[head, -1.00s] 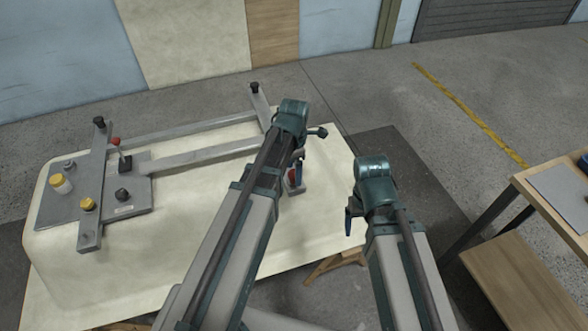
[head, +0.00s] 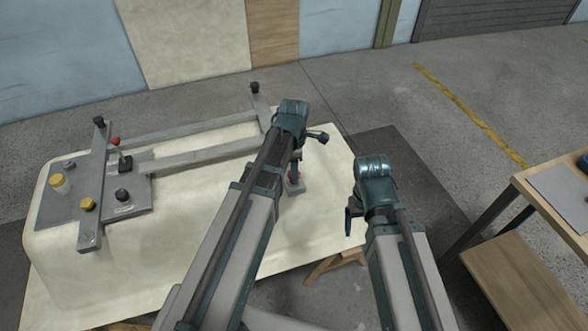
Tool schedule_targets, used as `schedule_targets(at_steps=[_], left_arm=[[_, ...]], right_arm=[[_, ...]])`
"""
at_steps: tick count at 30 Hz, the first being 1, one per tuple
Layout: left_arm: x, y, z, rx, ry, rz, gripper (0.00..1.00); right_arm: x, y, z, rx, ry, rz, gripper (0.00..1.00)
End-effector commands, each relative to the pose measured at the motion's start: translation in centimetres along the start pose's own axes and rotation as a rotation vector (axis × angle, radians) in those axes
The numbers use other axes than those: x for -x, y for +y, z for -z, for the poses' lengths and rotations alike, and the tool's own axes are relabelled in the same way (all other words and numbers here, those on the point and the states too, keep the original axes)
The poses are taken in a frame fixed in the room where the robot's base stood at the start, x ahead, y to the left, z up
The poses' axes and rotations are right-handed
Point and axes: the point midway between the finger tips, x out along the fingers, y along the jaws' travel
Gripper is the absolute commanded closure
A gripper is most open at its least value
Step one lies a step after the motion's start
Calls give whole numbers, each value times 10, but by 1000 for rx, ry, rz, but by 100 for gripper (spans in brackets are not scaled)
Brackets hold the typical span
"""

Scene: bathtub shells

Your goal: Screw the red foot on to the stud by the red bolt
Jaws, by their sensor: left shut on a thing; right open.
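An upside-down cream bathtub shell (head: 200,225) carries a grey metal frame (head: 195,155). My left gripper (head: 296,170) reaches down at the shell's right end, over a small grey plate (head: 294,188). It is shut on a small red piece (head: 289,177), which looks like the red foot and is mostly hidden by the fingers and arm. The stud under it is hidden, so I cannot tell how far the foot is on. A red-topped upright pin (head: 116,143) stands on the frame at left. My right gripper (head: 348,222) is open and empty, right of the shell.
Yellow feet (head: 87,204) and black feet (head: 122,194) sit on the left plate and frame. A wooden trestle (head: 335,263) shows below the shell. A workbench (head: 550,200) stands at the right. Floor between shell and bench is clear.

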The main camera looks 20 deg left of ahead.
Motion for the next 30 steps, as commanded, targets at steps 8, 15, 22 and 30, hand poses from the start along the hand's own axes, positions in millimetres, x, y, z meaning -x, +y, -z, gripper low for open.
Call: schedule_targets(at_steps=[8,15,22,30], left_arm=[[0,0,0,-400,0,0,100],[0,0,0,-737,0,0,100],[0,0,0,-900,0,0,100],[0,0,0,-904,0,0,45]], right_arm=[[0,0,0,0,0,0,17],[0,0,0,0,0,0,17],[0,0,0,0,0,0,17],[0,0,0,0,0,0,17]])
